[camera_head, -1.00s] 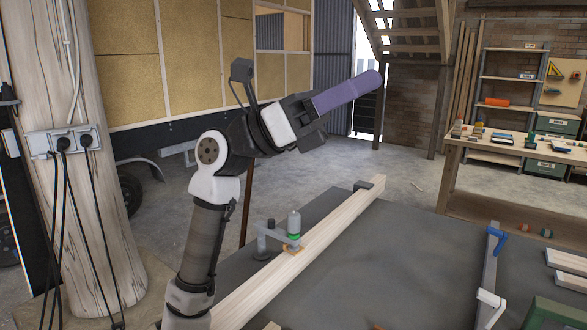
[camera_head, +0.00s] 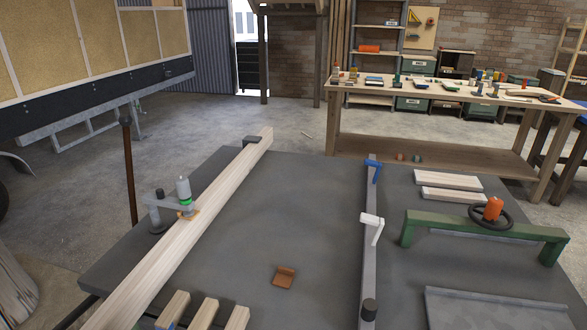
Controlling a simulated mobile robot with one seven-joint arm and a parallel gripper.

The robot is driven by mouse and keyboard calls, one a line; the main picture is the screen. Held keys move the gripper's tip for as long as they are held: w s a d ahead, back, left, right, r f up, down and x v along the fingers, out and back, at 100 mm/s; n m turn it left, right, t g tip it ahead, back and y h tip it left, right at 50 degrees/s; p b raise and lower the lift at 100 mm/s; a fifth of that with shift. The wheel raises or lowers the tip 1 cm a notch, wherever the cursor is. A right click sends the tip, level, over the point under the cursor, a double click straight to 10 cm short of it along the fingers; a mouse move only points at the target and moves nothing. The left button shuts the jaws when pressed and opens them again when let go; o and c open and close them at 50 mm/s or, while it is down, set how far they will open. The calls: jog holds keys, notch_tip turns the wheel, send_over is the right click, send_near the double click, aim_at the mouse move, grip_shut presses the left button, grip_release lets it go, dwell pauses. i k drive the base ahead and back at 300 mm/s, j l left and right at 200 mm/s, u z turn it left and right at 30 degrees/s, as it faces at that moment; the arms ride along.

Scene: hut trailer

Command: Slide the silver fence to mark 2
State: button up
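The silver fence (camera_head: 366,262) is a long narrow grey bar lying front to back across the dark grey table (camera_head: 300,215), right of its middle. A blue clamp (camera_head: 373,168) sits at its far end. A white lever (camera_head: 372,226) stands partway along it, and a dark round knob (camera_head: 369,309) is near its front end. I cannot make out any numbered marks, mark 2 included. My gripper and arm are not in view.
A long pale beam (camera_head: 190,232) lies along the table's left side with a clamp-like device (camera_head: 183,192) on it. A small brown block (camera_head: 284,277) lies left of the fence. A green frame (camera_head: 485,225) and pale boards (camera_head: 448,181) are to its right. Short wooden pieces (camera_head: 205,314) are at front.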

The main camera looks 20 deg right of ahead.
aim_at(368, 307)
jog(key=l+z, duration=0.2)
jog(key=z, duration=0.2)
jog(key=l+z, duration=0.5)
jog(key=z, duration=0.25)
